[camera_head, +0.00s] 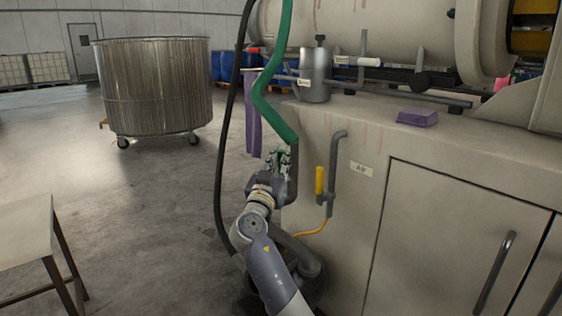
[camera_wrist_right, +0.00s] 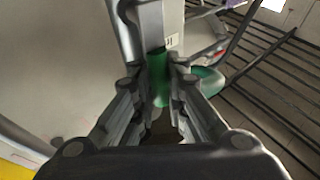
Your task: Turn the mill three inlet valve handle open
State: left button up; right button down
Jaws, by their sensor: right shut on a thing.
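My right gripper (camera_head: 279,158) is at the corner of the beige mill cabinet (camera_head: 330,150), just below the lower end of the green hose (camera_head: 270,110). In the right wrist view its fingers (camera_wrist_right: 160,100) are shut on a green handle (camera_wrist_right: 158,76), which stands between them beside a grey pipe (camera_wrist_right: 140,25). A small label (camera_wrist_right: 172,41) sits behind the handle; its marking is too small to read surely. The fingers hide part of the handle, so its exact angle is unclear. My left gripper is not in view.
A yellow handle (camera_head: 319,180) on a grey pipe is just right of my gripper, near an AIR label (camera_head: 362,170). A black hose (camera_head: 227,120) hangs to the left. A wheeled metal tub (camera_head: 155,88) stands back left.

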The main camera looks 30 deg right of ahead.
jog(key=shift+f, duration=0.15)
jog(key=c, duration=1.6)
grip_release()
jog(key=v, duration=1.2)
